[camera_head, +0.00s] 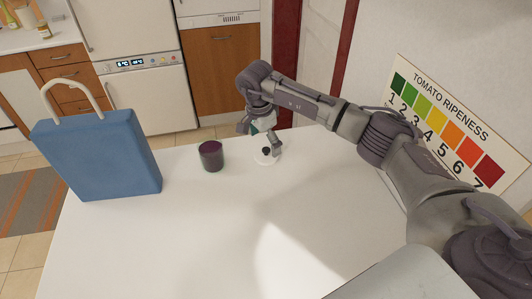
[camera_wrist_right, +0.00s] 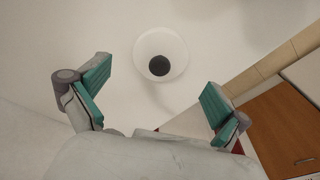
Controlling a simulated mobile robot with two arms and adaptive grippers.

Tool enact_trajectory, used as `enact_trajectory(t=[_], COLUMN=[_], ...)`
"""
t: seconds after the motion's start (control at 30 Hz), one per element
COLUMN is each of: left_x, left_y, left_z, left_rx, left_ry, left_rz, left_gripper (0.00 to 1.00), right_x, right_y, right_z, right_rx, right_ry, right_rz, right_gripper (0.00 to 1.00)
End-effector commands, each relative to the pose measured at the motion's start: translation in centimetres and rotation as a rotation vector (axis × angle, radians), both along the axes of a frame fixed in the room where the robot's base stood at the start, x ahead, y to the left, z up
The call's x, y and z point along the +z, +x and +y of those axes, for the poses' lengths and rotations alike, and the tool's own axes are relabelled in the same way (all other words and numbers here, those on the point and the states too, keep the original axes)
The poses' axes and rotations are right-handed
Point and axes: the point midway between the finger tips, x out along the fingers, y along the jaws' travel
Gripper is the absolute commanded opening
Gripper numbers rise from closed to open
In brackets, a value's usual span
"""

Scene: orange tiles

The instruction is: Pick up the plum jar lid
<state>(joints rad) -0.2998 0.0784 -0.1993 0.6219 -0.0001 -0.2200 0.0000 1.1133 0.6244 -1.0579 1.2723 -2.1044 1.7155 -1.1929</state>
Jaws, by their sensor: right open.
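A pale round lid (camera_head: 264,160) with a dark knob lies on the white table (camera_head: 200,230), right of a dark plum jar (camera_head: 210,156). The jar stands upright, apart from the lid. My right gripper (camera_head: 260,137) is open and empty, its fingers over and beside the lid, partly hiding it. In the right wrist view the lid (camera_wrist_right: 174,45) and its dark knob lie ahead of the spread fingertips (camera_wrist_right: 156,82), between them from side to side. The fingers do not appear to touch the lid. My left gripper is not in view.
A blue bag (camera_head: 97,155) with a white handle stands at the left of the table. A tomato ripeness chart (camera_head: 445,120) is at the right by the wall. Cabinets (camera_head: 222,75) are behind the table. The front middle of the table is clear.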

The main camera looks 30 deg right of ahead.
Motion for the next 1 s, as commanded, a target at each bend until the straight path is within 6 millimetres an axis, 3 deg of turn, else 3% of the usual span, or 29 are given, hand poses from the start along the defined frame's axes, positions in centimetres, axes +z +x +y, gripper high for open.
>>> enact_trajectory(t=[0.1,0.23,0.5,0.77,1.0], left_x=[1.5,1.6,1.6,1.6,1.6], left_y=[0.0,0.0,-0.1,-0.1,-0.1], left_z=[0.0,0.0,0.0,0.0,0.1], left_rx=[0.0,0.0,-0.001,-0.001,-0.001], left_ry=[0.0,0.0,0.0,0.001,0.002], left_rz=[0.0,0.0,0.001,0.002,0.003], left_gripper=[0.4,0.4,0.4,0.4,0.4], right_x=[-1.6,-3.2,-3.7,-3.7,-3.7], right_y=[-0.2,-0.1,0.0,0.0,0.0], right_z=[-0.1,-0.3,-0.4,-0.4,-0.4], right_rx=[0.0,-0.001,0.0,0.0,0.0], right_ry=[0.0,0.001,0.0,0.0,0.0], right_rz=[0.006,0.003,0.001,0.001,0.001], right_gripper=[1.0,1.0,1.0,0.58,0.57])
